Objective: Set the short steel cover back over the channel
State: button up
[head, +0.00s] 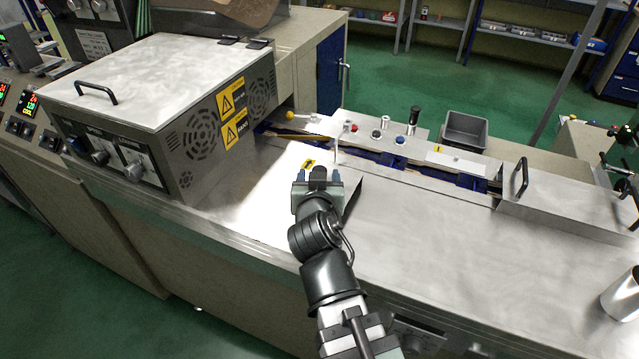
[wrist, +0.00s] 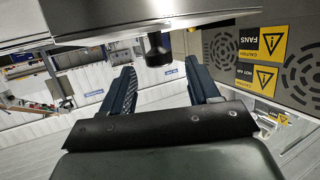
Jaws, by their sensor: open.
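The short steel cover (head: 270,190) appears as a bright plate with a yellow label, lying on the deck in front of the channel. Its right edge is dark, and my arm hides part of it. My gripper (head: 318,180) is over the cover, open, its fingers apart. A black handle (wrist: 158,48) shows between and beyond the fingertips in the wrist view, below a steel surface; I cannot tell whether the fingers touch it. The channel (head: 400,163), with blue guides and tan strips, runs uncovered behind my gripper.
A steel box (head: 160,110) with yellow warning labels stands left of the cover. A longer cover (head: 565,200) with a black handle sits over the channel's right part. A control panel with knobs (head: 384,122) and a grey bin (head: 465,132) lie behind.

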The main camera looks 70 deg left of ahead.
aim_at(319, 170)
jog(key=shift+x, duration=2.2)
grip_shut()
jog(key=shift+r, duration=0.1)
